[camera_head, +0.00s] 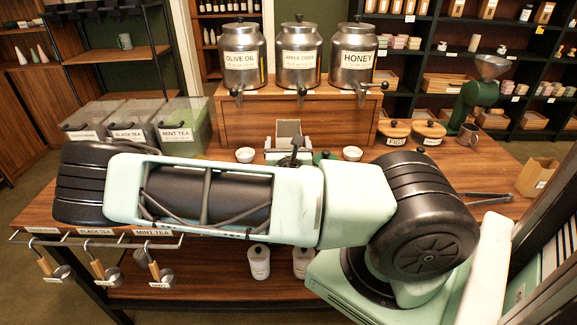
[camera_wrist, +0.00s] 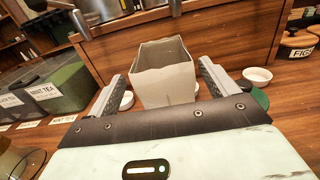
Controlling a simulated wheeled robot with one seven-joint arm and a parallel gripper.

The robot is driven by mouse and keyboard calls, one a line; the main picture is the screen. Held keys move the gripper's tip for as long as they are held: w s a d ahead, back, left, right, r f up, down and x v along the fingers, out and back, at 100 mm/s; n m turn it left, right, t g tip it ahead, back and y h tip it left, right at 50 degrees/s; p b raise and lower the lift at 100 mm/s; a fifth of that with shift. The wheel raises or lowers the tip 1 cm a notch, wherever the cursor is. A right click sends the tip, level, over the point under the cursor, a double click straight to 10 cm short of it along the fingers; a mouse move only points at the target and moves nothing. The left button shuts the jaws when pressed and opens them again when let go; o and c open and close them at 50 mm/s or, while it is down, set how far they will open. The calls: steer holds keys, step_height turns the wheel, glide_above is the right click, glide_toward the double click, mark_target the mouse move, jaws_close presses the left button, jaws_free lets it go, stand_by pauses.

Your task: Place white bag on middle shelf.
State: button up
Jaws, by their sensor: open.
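The white bag (camera_wrist: 165,82) stands upright and open-topped on the wooden counter in the wrist view. In the head view its pale grey top (camera_head: 288,129) shows just above my arm, in front of the dispenser stand. My gripper (camera_wrist: 161,70) is open, with one finger on each side of the bag in the wrist view. Whether the fingers touch the bag cannot be told. In the head view my arm hides most of the gripper and the bag's lower part. Wall shelves (camera_head: 440,54) stand at the back right; which shelf is the middle one is unclear.
Small white bowls (camera_head: 245,155) (camera_head: 352,153) stand on both sides of the bag. Metal dispensers (camera_head: 299,57) stand behind it. Tea bins (camera_head: 183,122) are at left, lidded jars (camera_head: 429,132) and a green grinder (camera_head: 478,94) at right. Scoops (camera_head: 105,272) hang at front left.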

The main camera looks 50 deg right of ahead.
mark_target(288, 123)
steer(key=shift+x, duration=1.05)
steer(key=p+x, duration=0.1)
steer(key=x, duration=0.2)
steer(key=shift+d+r, duration=0.15)
steer(key=shift+d, duration=0.15)
steer(key=shift+w+d, duration=0.3)
steer(key=shift+w, duration=0.05)
steer(key=c, duration=1.4)
